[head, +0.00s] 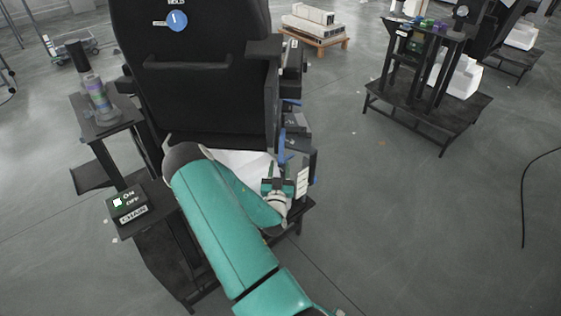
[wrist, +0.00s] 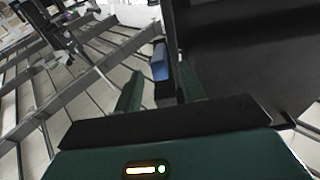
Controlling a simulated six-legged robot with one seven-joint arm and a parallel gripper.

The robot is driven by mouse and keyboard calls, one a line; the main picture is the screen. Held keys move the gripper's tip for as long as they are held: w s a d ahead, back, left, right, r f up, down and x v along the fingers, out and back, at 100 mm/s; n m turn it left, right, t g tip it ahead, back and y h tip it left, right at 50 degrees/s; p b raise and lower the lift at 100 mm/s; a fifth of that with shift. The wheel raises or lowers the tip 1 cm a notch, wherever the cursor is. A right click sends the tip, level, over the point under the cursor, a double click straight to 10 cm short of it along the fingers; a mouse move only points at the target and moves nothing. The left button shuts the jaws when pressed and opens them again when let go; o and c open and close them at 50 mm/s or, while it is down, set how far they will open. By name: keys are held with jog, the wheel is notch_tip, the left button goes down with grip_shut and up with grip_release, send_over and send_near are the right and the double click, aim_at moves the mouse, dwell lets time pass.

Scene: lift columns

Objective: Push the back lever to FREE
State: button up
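In the wrist view, a blue piece (wrist: 160,62), which looks like a lever grip, is on the edge of a dark panel (wrist: 245,65). My gripper (wrist: 160,92) is open, one green finger on each side of the view, with the blue piece ahead in the gap between them. I cannot tell whether a finger touches it. In the head view, my gripper (head: 276,185) is low at the right side of the black machine (head: 195,90). Several blue parts show on that side, including an upper one (head: 291,101). I cannot tell which is the back lever, and no FREE mark is readable.
A blue round knob (head: 177,21) under a HOLD label is on the machine. A black cart (head: 425,85) is at the right. Open floor (head: 420,220) lies at the right.

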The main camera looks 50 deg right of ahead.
jog(key=v, duration=1)
dwell(0.5)
